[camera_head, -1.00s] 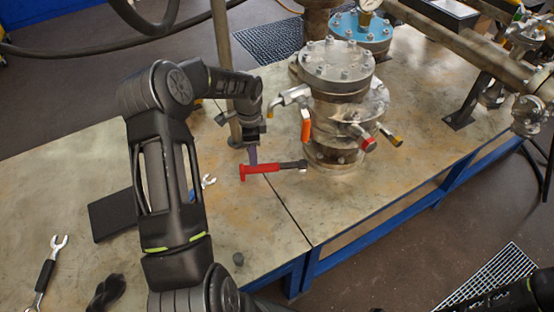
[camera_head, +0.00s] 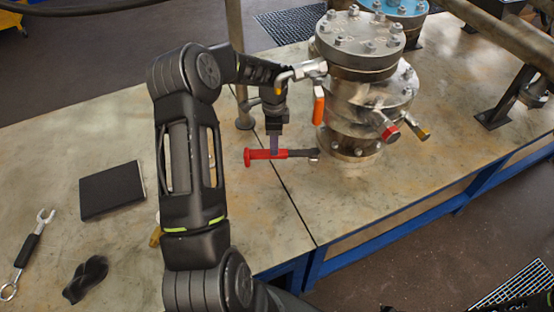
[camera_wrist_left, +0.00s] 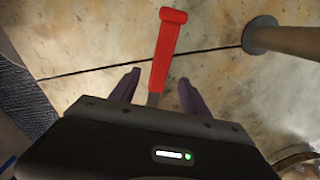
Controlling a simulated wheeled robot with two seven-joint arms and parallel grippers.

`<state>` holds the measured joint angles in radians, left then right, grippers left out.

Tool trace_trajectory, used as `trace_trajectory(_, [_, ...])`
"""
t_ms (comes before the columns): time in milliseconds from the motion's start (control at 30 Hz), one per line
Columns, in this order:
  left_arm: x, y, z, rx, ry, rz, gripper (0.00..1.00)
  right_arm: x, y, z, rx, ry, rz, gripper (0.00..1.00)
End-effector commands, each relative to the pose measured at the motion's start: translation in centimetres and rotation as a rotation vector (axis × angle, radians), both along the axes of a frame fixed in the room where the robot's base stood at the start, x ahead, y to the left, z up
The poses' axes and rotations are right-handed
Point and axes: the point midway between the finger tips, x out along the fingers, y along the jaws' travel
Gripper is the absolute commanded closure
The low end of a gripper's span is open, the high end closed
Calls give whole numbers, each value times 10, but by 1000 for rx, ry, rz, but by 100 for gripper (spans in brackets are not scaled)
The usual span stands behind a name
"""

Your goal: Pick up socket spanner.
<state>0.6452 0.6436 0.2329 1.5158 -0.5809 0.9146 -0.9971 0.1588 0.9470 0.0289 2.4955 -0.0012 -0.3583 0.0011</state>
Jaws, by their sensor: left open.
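The socket spanner (camera_head: 262,154), with a red handle and a dark shaft ending in a silvery tip, lies on the bench in front of the flanged vessel. My left gripper (camera_head: 274,148) points down at the middle of it. In the left wrist view, the red handle of the spanner (camera_wrist_left: 165,50) runs down between the two spread purple fingers of my left gripper (camera_wrist_left: 154,90), with a gap on both sides. The tip end is hidden behind the gripper body there. My right gripper is not visible.
The flanged vessel (camera_head: 358,45) with an orange-handled valve stands just behind and right of the spanner. A post (camera_head: 236,50) rises behind. A black flat box (camera_head: 112,190), a wrench (camera_head: 28,252) and a dark object (camera_head: 85,279) lie at left.

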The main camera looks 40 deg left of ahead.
Motion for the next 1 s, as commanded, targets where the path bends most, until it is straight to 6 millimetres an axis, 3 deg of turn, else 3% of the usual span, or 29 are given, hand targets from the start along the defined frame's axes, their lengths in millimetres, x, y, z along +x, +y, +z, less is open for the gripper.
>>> trace_trajectory(333, [0,0,-1,0,0,0,45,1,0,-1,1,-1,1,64])
trace_trajectory(600, [0,0,-25,-1,2,-1,45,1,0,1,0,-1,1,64])
trace_trajectory(1000, [0,0,-31,-1,1,0,45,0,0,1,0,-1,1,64])
